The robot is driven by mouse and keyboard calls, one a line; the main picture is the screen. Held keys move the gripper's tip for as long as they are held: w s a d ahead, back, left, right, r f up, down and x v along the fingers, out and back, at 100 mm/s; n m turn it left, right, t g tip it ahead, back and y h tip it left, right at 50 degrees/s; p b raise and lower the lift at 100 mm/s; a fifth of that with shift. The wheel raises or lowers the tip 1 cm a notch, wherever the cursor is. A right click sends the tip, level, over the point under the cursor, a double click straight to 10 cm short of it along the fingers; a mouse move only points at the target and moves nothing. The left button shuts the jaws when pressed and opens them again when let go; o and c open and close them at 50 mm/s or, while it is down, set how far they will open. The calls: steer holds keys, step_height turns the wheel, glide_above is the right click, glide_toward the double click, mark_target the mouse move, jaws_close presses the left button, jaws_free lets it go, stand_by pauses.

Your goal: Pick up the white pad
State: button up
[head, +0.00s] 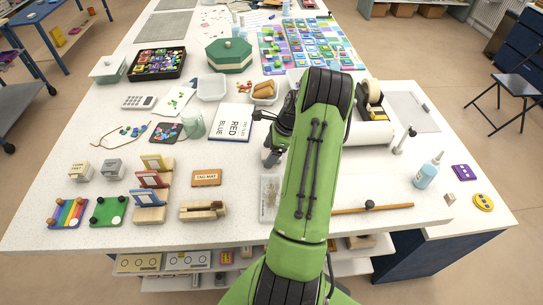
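A flat white pad (226,132) with the words RED and BLUE on it and a dark edge lies on the white worktop, just left of my arm. A second pale, greyish flat piece (269,205) lies nearer the front edge, beside my arm; I cannot tell what it is. My gripper (269,157) is dark and small in the head view, partly hidden behind my green arm. It is right of the lettered pad and appears apart from it. I cannot tell whether its fingers are open, and I see nothing held in it.
A tan TAG MAT card (206,178) and a wooden clamp-like piece (203,210) lie in front of the pad. A small green-white jar (193,124) stands left of it, a food-like tray (264,93) behind. A blue bottle (427,170) stands right. Some worktop between them is bare.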

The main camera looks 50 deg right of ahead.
steer(key=c, duration=1)
steer(key=shift+r, duration=0.1)
step_height(320, 180, up, 10)
steer(key=shift+f+p, duration=0.1)
steer(key=shift+p, duration=0.75)
